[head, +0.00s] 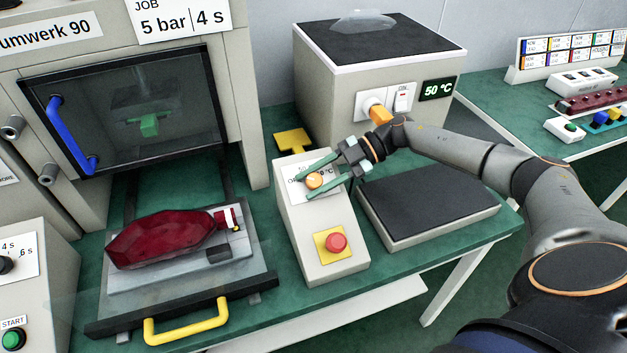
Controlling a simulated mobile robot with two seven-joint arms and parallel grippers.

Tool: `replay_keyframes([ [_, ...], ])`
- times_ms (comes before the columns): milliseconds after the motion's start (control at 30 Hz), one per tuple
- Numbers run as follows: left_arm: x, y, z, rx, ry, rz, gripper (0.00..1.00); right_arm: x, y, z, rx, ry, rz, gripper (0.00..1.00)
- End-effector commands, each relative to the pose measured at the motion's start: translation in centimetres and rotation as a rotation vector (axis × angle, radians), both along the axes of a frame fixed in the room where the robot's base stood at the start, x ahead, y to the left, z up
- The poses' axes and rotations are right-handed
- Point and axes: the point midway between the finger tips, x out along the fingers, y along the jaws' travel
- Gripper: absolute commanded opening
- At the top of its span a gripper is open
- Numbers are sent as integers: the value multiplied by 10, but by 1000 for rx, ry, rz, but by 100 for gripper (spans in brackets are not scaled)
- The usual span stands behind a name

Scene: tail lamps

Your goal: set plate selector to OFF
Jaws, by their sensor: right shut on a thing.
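The plate selector is an orange knob (314,181) on the sloped face of a light grey control box (305,233). Its label is partly hidden by my gripper; bits of temperature lettering show. My right gripper (315,180) comes in from the right with its green fingers on either side of the knob, shut on it. Which way the knob points cannot be told clearly. A dark hot plate (428,206) lies right of the box. My left gripper is not in view.
A red emergency button (336,242) on yellow sits below the knob. A heater unit (375,70) reading 50 °C stands behind. On the left, a red tail lamp (160,238) lies on a drawer with a yellow handle (186,325), below a glass-doored chamber (130,110).

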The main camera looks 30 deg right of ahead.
Motion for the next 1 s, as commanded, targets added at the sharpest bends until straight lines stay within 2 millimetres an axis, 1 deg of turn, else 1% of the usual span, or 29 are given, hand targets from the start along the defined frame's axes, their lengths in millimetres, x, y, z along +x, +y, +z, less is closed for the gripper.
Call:
replay_keyframes([
  [133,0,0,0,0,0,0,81,0,1,0,-8,2,26,0],
  [567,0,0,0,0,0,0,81,-1,2,0,-11,3,34,0],
  [600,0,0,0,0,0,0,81,-1,2,0,-11,3,34,47],
  [833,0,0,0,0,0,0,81,0,1,0,-11,2,32,73],
  [1000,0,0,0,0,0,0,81,0,1,0,-11,3,30,74],
])
